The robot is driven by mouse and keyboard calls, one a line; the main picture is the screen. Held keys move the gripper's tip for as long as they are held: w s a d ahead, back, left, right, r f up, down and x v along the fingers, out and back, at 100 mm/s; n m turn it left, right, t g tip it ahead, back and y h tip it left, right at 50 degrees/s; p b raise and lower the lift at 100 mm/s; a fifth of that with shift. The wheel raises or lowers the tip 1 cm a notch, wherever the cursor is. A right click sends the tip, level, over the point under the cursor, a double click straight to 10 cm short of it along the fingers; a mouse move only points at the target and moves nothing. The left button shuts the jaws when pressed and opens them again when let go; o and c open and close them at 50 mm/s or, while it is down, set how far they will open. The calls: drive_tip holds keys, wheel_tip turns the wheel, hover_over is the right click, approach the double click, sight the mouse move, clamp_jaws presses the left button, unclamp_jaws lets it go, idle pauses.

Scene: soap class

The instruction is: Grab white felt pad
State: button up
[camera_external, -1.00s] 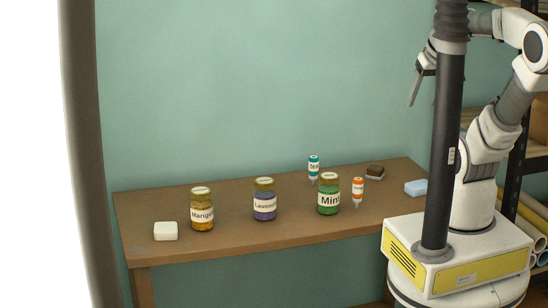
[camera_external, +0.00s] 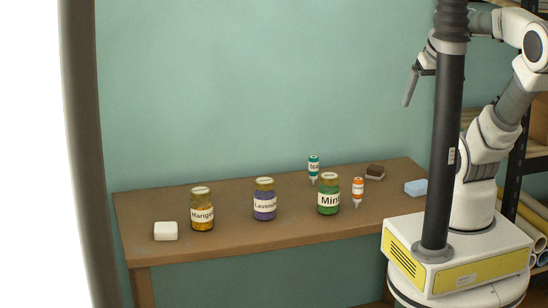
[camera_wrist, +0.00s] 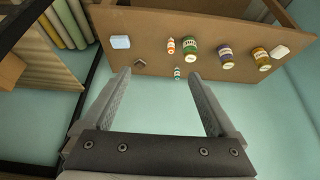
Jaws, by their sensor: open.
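A small white pad (camera_external: 165,231), shaped like a thick rounded block, lies on the left end of the brown table. Its material cannot be told. It also shows in the wrist view as a white pad (camera_wrist: 279,52) at the upper right, beyond my right finger. My gripper (camera_wrist: 160,80) is open with nothing between its fingers.
On the table (camera_external: 150,205) stand Marigold (camera_external: 202,210), Lavender (camera_external: 264,200) and Mint (camera_external: 328,195) jars. A brown block (camera_external: 375,171) and a blue block (camera_external: 416,188) lie at the right. A shelf (camera_external: 512,150) stands behind my arm.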

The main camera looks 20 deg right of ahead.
drive_tip(key=w+m+g+y+b, duration=0.1)
drive_tip(key=w+m+y, duration=0.2)
drive_tip(key=w+m, duration=0.6)
drive_tip(key=m+t+y+b, duration=0.55)
drive_tip(key=m+b, duration=0.45)
drive_tip(key=m, duration=0.8)
approach(375, 167)
drive_tip(key=shift+g+y, duration=0.35)
drive_tip(key=shift+y, duration=0.1)
drive_tip(key=v, duration=0.5)
drive_tip(key=shift+d+f, duration=0.1)
drive_tip(key=shift+d, duration=0.1)
drive_tip(key=shift+w+f, duration=0.15)
drive_tip(key=b+x, duration=0.2)
drive_tip(key=x, duration=1.5)
drive_tip(key=shift+a, duration=0.1)
drive_tip(key=shift+r, duration=0.2)
drive_tip(key=c, duration=1.5)
